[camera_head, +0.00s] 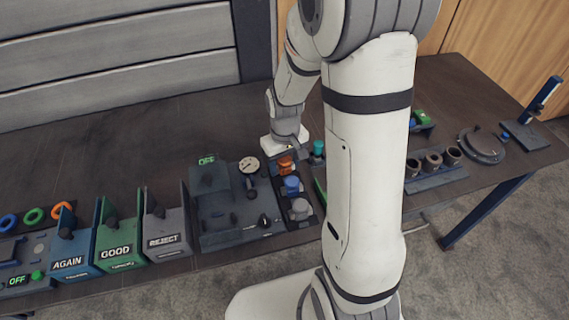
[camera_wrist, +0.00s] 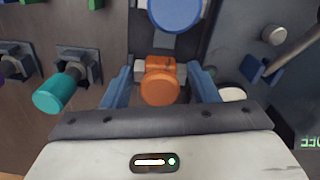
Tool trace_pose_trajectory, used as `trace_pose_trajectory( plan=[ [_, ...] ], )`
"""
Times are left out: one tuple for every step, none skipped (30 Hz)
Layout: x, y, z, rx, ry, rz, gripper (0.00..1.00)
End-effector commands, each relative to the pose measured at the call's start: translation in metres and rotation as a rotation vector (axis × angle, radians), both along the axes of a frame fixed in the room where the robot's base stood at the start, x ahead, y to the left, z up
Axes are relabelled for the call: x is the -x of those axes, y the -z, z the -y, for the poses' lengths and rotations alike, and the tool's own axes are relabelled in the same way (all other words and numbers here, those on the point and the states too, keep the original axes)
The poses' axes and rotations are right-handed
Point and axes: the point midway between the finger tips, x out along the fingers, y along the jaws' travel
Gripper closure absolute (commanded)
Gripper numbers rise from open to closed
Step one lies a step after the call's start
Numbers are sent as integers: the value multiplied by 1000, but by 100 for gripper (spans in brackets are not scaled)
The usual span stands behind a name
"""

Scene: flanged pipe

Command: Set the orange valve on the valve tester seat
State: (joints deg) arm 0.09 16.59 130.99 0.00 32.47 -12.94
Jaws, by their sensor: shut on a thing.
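The orange valve (camera_head: 286,164) is at the far end of a dark rack, beyond a blue valve (camera_head: 291,185) and a grey one (camera_head: 299,208). In the wrist view the orange valve (camera_wrist: 160,86) is between the two blue fingers of my gripper (camera_wrist: 161,84), which is shut on it. Whether the valve is lifted off the rack is hard to tell. The valve tester (camera_head: 235,208), a dark box with a gauge and a green display, stands just left of the rack. I cannot clearly make out its seat. Part of the tester (camera_wrist: 292,95) shows at right in the wrist view.
A teal valve (camera_head: 318,150) stands close right of my gripper; it also shows in the wrist view (camera_wrist: 62,92). AGAIN (camera_head: 70,250), GOOD (camera_head: 118,240) and REJECT (camera_head: 166,232) bins stand left of the tester. The table behind the tester is clear. My arm hides part of the right side.

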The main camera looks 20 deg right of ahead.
Motion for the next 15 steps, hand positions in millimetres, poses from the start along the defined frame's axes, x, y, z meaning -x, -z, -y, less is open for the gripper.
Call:
trace_pose_trajectory(
  plan=[
    [-1, -5, 0, 0, 0, 3, 76],
    [-1, -8, 0, 0, 0, 4, 76],
    [-1, -14, 0, 0, 0, 6, 76],
    [-1, -19, 0, 0, 0, 6, 76],
    [-2, -24, 0, 0, 0, 7, 76],
    [-2, -33, 0, 0, 0, 8, 76],
    [-2, -39, 0, 0, 0, 8, 76],
    [-2, -46, 0, 0, 0, 9, 76],
    [-1, -54, 0, 0, 0, 7, 76],
    [-2, -60, 0, 0, 0, 8, 76],
    [-2, -66, 0, 0, 0, 8, 76],
    [-1, -73, 0, 0, 0, 6, 76],
    [-1, -78, 0, 0, 0, 7, 76],
    [-1, -82, 0, 0, 0, 5, 76],
    [-1, -87, 0, 0, 0, 5, 76]
  ],
)
